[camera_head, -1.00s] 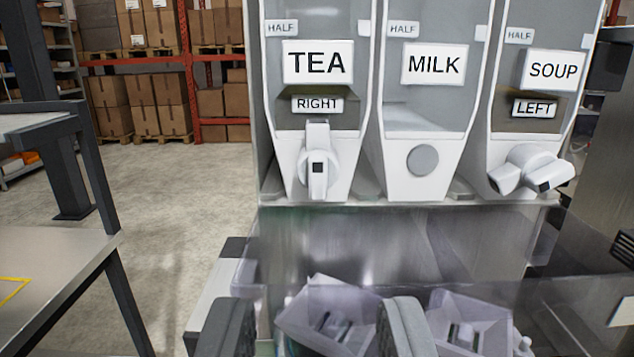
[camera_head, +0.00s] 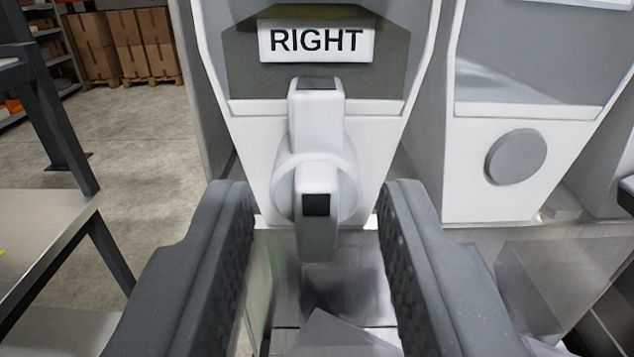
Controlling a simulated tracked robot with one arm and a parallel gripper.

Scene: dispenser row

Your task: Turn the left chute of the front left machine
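The leftmost machine (camera_head: 240,165) is a white and grey dispenser with a "RIGHT" label (camera_head: 317,41) on its front. Its chute (camera_head: 317,215) is a white knob-like spout, standing vertical, with a dark square on its lower part. My gripper (camera_head: 317,215) is open, with one dark grey finger on each side of the chute's lower end. There is a gap on both sides, and I see no contact.
The machine to the right (camera_head: 540,160) has a round grey disc (camera_head: 515,157) in place of a spout. A metal table (camera_head: 45,235) with dark posts stands at the left. A pale translucent box edge (camera_head: 335,335) shows below the chute.

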